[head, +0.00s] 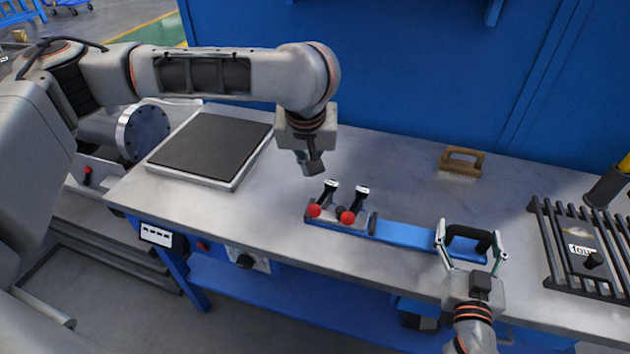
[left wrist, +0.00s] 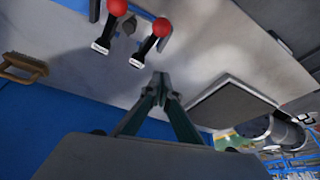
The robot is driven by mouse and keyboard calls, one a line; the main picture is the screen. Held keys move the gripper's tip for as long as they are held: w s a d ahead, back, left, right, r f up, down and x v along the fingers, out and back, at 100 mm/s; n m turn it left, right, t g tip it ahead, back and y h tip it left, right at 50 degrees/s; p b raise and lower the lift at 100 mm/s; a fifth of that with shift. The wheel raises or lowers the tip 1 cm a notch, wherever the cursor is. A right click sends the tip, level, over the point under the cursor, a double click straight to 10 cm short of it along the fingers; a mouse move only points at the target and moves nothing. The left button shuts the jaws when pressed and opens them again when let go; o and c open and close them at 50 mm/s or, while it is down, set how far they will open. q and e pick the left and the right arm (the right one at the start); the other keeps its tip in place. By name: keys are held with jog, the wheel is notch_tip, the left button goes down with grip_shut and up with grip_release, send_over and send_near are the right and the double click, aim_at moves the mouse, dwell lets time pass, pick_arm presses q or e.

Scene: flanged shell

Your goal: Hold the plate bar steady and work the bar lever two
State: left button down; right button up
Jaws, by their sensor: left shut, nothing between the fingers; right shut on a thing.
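The plate bar (head: 400,236) is a long blue bar lying on the grey workbench. Two levers with red ball knobs stand at its left end: a left one (head: 314,210) and a right one (head: 348,217), each beside a white-tagged black part. The red knobs also show in the left wrist view (left wrist: 117,7). The tags are too small to read. My right gripper (head: 470,243) is shut on the black handle (head: 466,236) at the bar's right end. My left gripper (head: 313,168) is shut and empty, above the bench behind the levers, apart from them; its fingertips meet in the left wrist view (left wrist: 160,78).
A dark-topped plate (head: 212,146) lies at the bench's left, near a metal flanged cylinder (head: 143,132). A wooden brush (head: 461,162) lies at the back. A black rack (head: 585,248) stands at the right. A blue wall (head: 400,70) closes the back.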

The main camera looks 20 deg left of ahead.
pick_arm(q)
jog(key=shift+s+d+r, duration=0.1)
jog(key=shift+d+r, duration=0.2)
jog(key=shift+r, duration=0.65)
jog(key=shift+d+r, duration=0.3)
jog(key=shift+r, duration=0.65)
pick_arm(e)
jog(key=shift+d, duration=0.15)
jog(key=o, duration=2.1)
jog(key=shift+c, duration=0.2)
jog(key=shift+r, duration=0.1)
